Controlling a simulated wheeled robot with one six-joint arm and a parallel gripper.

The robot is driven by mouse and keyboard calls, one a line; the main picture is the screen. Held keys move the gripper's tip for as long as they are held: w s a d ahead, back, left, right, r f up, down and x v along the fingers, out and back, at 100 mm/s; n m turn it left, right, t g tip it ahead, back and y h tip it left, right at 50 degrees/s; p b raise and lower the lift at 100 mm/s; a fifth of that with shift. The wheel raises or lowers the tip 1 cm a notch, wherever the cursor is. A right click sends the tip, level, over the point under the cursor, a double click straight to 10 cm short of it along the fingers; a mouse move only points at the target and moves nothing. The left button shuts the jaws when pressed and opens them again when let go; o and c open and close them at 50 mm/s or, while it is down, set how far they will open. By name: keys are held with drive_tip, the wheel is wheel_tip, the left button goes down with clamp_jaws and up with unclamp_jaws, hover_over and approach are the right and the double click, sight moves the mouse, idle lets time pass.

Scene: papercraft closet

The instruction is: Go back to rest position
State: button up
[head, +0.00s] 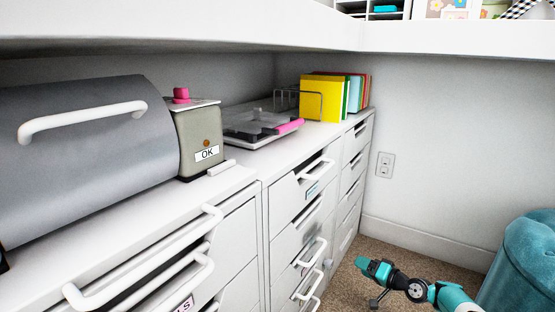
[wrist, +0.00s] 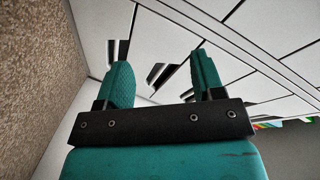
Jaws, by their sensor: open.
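My gripper (head: 374,269) shows low in the head view, on a teal and black arm that comes in from the bottom right. It is above the brown carpet, to the right of the white drawer fronts and apart from them. In the wrist view, my gripper (wrist: 162,70) has its two teal fingers spread, with nothing between them. Beyond the fingers are white drawer fronts (wrist: 185,48) with dark gaps.
White drawer cabinets (head: 285,215) with protruding handles line the left. On top are a grey rounded cover (head: 85,160), a box labelled OK (head: 199,138), a tray (head: 245,125) and coloured folders (head: 320,98). A teal pouf (head: 525,265) stands right. Carpet (head: 350,290) lies between.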

wheel_tip(320, 180, up, 12)
drive_tip(key=w+a+n+g+h, duration=0.2)
drive_tip(key=s+a+r+g+h, duration=0.1)
drive_tip(key=s+r+g+h, duration=0.3)
drive_tip(key=r, duration=0.5)
drive_tip(key=s+d+r+g+h, duration=0.1)
drive_tip(key=s+r, duration=0.3)
drive_tip(key=s, duration=0.7)
drive_tip(key=s+d+r+n+g+h, duration=0.15)
drive_tip(key=s+r, duration=0.25)
drive_tip(key=s, duration=0.8)
drive_tip(key=s+r+m+g+h, duration=0.15)
drive_tip(key=s+r, duration=0.25)
drive_tip(key=s, duration=0.7)
drive_tip(key=s+a+r+n+g+y+p, duration=0.1)
drive_tip(key=s+a+r+n+p, duration=0.25)
drive_tip(key=a+r, duration=0.2)
drive_tip(key=s+a+r+n+y+p, duration=0.25)
drive_tip(key=a+r+p, duration=0.2)
drive_tip(key=r, duration=0.25)
drive_tip(key=s+a+r+n+g+p, duration=0.1)
drive_tip(key=s+a+r+n+p, duration=0.1)
drive_tip(key=s+a+r+p, duration=0.35)
wheel_tip(320, 180, up, 38)
drive_tip(key=d+p, duration=0.1)
drive_tip(key=p, duration=3.4)
drive_tip(key=shift+w, duration=0.4)
